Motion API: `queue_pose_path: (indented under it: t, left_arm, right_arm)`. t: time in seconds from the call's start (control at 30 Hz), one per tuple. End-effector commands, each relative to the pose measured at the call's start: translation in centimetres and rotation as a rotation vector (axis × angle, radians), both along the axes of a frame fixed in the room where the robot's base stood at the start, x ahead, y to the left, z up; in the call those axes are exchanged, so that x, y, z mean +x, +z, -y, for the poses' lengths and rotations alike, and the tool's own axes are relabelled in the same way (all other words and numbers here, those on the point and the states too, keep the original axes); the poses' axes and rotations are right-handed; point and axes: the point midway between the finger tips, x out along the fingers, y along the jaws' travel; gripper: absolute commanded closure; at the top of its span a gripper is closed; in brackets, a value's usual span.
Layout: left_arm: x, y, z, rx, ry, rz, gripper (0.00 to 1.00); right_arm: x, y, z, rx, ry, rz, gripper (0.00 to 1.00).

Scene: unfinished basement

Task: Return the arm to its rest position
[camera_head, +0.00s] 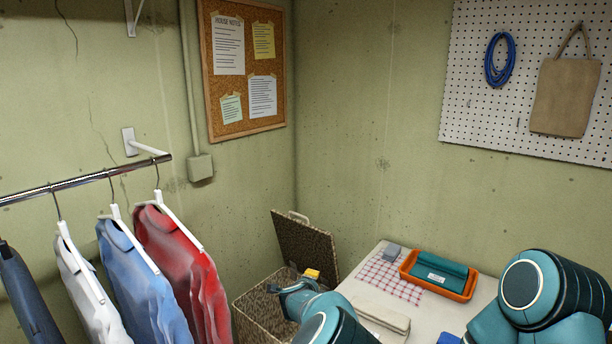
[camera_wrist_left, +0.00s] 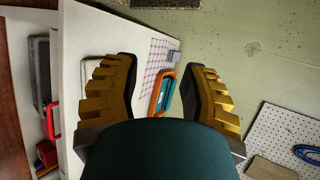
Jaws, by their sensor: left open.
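My left arm (camera_head: 325,325) rises from the bottom centre of the head view, bent over the wicker basket. My left gripper's yellow finger (camera_head: 312,274) shows above the basket opening, partly hidden behind my own wrist. In the left wrist view the left gripper (camera_wrist_left: 158,75) has its two yellow fingers spread wide with nothing between them. My right arm (camera_head: 545,285) shows at the lower right as large teal links; its gripper is out of view.
The wicker basket (camera_head: 258,311) has its lid (camera_head: 306,247) open. The white table (camera_head: 350,284) holds an orange tray (camera_head: 466,292) with a teal folded item, a checked cloth (camera_head: 388,281) and a pale folded cloth (camera_head: 378,317). Shirts (camera_head: 180,265) hang from a rail at left.

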Motion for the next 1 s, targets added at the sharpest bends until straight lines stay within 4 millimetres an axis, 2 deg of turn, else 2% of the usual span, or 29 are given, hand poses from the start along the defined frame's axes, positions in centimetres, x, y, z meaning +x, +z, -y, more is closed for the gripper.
queue_pose_path:
  t: [0.03,0.17,0.27,0.37,0.4,0.47,0.5,0.6,0.73,0.8,0.9,1.0]
  left_arm:
    - [-0.8,-3.0,-3.3,-0.055,0.084,-0.058,0.57]
    - [-3.8,-8.7,-8.2,-0.216,0.265,-0.182,0.57]
    - [-7.3,-13.5,-11.7,-0.362,0.434,-0.291,0.57]
    - [-12.4,-18.4,-14.5,-0.532,0.638,-0.418,0.57]
    - [-14.8,-20.3,-15.2,-0.605,0.727,-0.473,0.57]
    - [-18.6,-22.7,-15.9,-0.721,0.87,-0.557,0.57]
    - [-21.3,-24.0,-16.0,-0.798,0.966,-0.615,0.57]
    - [-27.7,-25.9,-15.3,-0.972,1.192,-0.75,0.57]
    - [-34.2,-26.0,-13.5,-1.144,1.426,-0.891,0.57]
    - [-36.8,-25.5,-12.7,-1.204,1.517,-0.947,0.57]
    - [-39.2,-24.8,-11.9,-1.258,1.604,-1.002,0.57]
    - [-40.4,-24.3,-11.4,-1.28,1.645,-1.029,0.57]
  right_arm:
    - [0.0,-0.7,0.0,-0.001,0.0,0.0,0.53]
    - [0.0,-1.6,-0.1,-0.002,0.001,-0.001,0.53]
    - [0.0,-2.5,-0.1,-0.002,0.002,-0.002,0.53]
    - [-0.1,-3.6,-0.2,-0.004,0.003,-0.004,0.53]
    - [-0.1,-4.1,-0.2,-0.004,0.003,-0.006,0.53]
    - [-0.2,-4.9,-0.2,-0.005,0.004,-0.008,0.53]
    - [-0.2,-5.5,-0.2,-0.005,0.004,-0.009,0.53]
    - [-0.3,-6.8,-0.3,-0.007,0.006,-0.012,0.53]
    - [-0.3,-8.2,-0.4,-0.008,0.007,-0.014,0.53]
    - [-0.4,-8.7,-0.4,-0.009,0.008,-0.015,0.53]
    - [-0.4,-9.1,-0.4,-0.01,0.008,-0.016,0.53]
    - [-0.4,-9.3,-0.4,-0.01,0.009,-0.016,0.53]
